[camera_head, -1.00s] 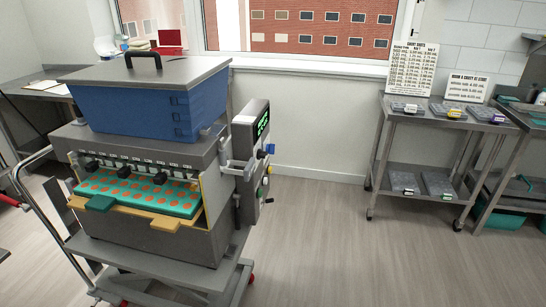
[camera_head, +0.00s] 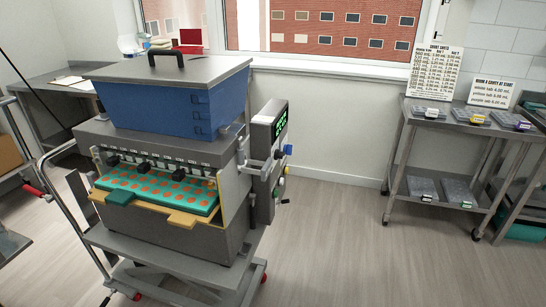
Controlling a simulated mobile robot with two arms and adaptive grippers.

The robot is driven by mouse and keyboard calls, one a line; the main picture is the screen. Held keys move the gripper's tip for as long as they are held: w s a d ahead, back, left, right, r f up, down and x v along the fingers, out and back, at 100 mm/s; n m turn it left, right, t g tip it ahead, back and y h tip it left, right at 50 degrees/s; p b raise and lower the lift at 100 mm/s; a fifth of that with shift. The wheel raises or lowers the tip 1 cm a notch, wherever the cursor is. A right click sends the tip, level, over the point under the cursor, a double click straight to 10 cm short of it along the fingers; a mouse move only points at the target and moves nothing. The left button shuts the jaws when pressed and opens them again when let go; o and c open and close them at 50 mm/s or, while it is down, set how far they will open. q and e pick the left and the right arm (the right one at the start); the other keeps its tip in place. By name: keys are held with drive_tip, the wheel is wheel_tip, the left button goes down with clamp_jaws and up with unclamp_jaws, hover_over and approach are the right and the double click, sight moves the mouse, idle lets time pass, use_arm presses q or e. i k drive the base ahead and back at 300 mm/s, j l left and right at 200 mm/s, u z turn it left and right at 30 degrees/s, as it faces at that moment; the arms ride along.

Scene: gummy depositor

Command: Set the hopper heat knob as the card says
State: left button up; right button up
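The gummy depositor stands at the left centre on a wheeled cart, with a blue hopper (camera_head: 180,102) under a grey lid (camera_head: 168,70). A control panel (camera_head: 268,130) with a green-lit display (camera_head: 281,124) is on its right side. Several knobs stick out there, among them a blue one (camera_head: 287,150); their labels and settings are too small to read. Two white cards stand on the right-hand table: a larger chart (camera_head: 434,72) and a smaller card (camera_head: 491,92). I cannot tell which card gives the heat setting. Neither gripper shows.
A green mould tray (camera_head: 160,190) with orange spots sits in the depositor. The cart (camera_head: 160,262) has a push handle at left. A steel table (camera_head: 440,119) with small trays stands at right. The floor (camera_head: 350,245) between is clear.

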sight(278, 155)
drive_tip(key=i+l+u, duration=0.1)
drive_tip(key=u, duration=0.4)
drive_tip(key=i+l+u, duration=0.1)
drive_tip(key=u, duration=0.35)
drive_tip(key=l+u, duration=0.3)
drive_tip(key=u, duration=0.2)
drive_tip(key=l+u, duration=0.2)
drive_tip(key=l, duration=0.4)
drive_tip(key=l+u, duration=0.2)
drive_tip(key=l, duration=0.4)
drive_tip(key=l+u, duration=0.2)
drive_tip(key=l, duration=0.45)
drive_tip(key=l+u, duration=0.2)
drive_tip(key=l, duration=0.4)
drive_tip(key=k+l+u, duration=0.2)
drive_tip(key=l, duration=0.35)
drive_tip(key=i+l, duration=0.05)
